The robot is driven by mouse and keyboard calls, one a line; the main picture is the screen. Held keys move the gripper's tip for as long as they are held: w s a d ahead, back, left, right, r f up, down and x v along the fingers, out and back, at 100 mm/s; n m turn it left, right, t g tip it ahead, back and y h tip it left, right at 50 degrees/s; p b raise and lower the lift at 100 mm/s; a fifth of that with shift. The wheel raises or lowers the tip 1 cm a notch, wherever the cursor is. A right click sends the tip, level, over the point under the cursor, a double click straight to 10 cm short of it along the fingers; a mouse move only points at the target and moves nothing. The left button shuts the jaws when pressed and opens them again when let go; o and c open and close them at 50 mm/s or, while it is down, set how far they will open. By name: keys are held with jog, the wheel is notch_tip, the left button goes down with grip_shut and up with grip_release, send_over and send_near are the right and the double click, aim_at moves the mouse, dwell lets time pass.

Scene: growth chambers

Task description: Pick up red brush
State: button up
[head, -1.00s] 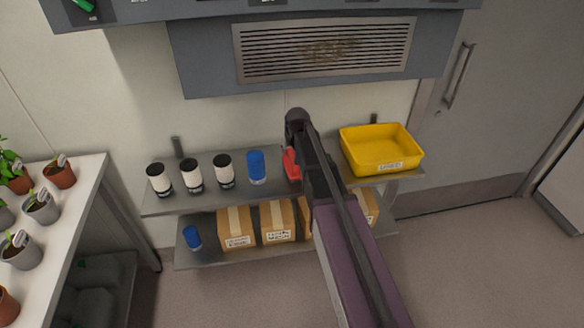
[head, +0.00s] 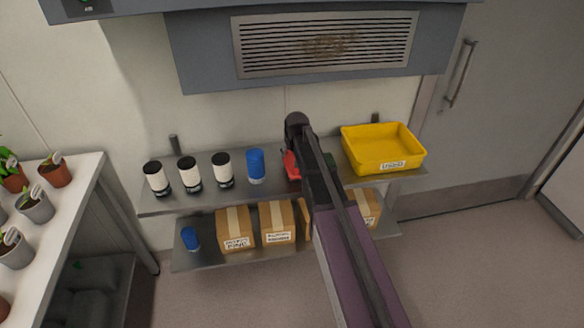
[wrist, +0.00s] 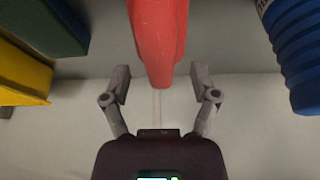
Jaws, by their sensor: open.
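The red brush (head: 291,165) is on the upper shelf, mostly hidden behind my arm in the head view. In the wrist view the red brush (wrist: 158,40) extends down from the top edge, and its rounded lower end lies close to the line between my fingertips. My gripper (wrist: 160,84) is open, with one finger on each side of that end and gaps showing on both sides. I cannot tell how far apart in depth they are. In the head view the fingers are hidden by the arm.
A blue bottle (head: 256,167) stands left of the brush, with several white black-topped containers beyond. A dark green object (wrist: 50,25) and a yellow tray (head: 383,150) are on the other side. A grey vented housing (head: 325,45) overhangs the shelves.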

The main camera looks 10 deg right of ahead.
jog(key=shift+b+x, duration=0.5)
jog(key=shift+x, duration=0.35)
grip_shut()
